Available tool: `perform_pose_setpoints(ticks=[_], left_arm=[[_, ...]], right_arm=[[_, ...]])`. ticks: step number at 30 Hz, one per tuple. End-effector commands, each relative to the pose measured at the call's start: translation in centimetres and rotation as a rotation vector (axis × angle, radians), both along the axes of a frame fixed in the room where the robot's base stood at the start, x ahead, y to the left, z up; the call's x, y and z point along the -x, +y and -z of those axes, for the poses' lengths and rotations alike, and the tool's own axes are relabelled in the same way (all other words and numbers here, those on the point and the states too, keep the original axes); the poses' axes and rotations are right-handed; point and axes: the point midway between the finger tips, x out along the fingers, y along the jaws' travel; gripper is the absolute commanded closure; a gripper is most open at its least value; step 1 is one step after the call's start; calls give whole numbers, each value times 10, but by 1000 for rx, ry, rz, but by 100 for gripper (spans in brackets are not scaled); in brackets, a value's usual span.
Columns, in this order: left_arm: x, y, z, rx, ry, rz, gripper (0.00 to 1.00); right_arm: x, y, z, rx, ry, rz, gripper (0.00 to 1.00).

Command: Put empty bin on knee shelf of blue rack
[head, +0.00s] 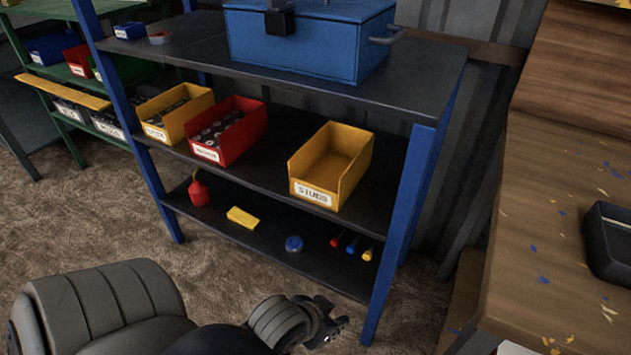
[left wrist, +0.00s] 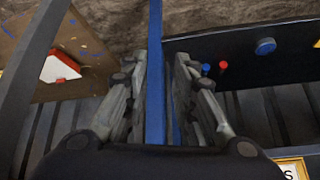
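The blue rack (head: 420,185) has dark shelves and blue posts. An empty yellow bin (head: 350,160), labelled STUDS, stands upright near the right end of its middle shelf (head: 275,165). A corner of a yellow bin with a white label shows in the left wrist view (left wrist: 292,168). My left gripper (head: 340,328) is low in front of the rack, left of the front right post and apart from the bin. In the left wrist view its fingers (left wrist: 160,85) are spread and hold nothing; the blue post (left wrist: 155,60) shows between them. My right gripper is not in view.
A filled yellow bin (head: 175,112) and a red bin (head: 230,132) stand left of the empty one. The bottom shelf (head: 275,250) holds small items. A blue toolbox (head: 300,40) sits on top. A wooden bench (head: 545,220) stands right.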

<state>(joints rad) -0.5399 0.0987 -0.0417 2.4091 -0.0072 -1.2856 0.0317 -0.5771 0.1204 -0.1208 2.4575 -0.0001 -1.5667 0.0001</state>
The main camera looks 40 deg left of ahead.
Motion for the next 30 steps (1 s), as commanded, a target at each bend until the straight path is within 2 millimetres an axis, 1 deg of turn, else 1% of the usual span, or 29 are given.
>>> perform_pose_setpoints(ticks=[1,3,6,8,11,25,28,30], left_arm=[[20,-8,6,-3,76,29,75],[42,-16,12,-6,161,59,75],[63,-22,16,-10,241,87,75],[70,-23,17,-11,264,95,75],[73,-24,18,-13,277,99,75],[72,-24,18,-12,274,96,75],[69,-24,22,-11,279,96,75],[66,-25,30,-12,289,97,75]], right_arm=[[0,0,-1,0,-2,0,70],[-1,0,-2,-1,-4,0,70],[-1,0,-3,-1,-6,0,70],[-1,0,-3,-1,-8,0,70],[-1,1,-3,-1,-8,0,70],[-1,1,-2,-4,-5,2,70],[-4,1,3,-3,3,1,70],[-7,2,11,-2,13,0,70]])
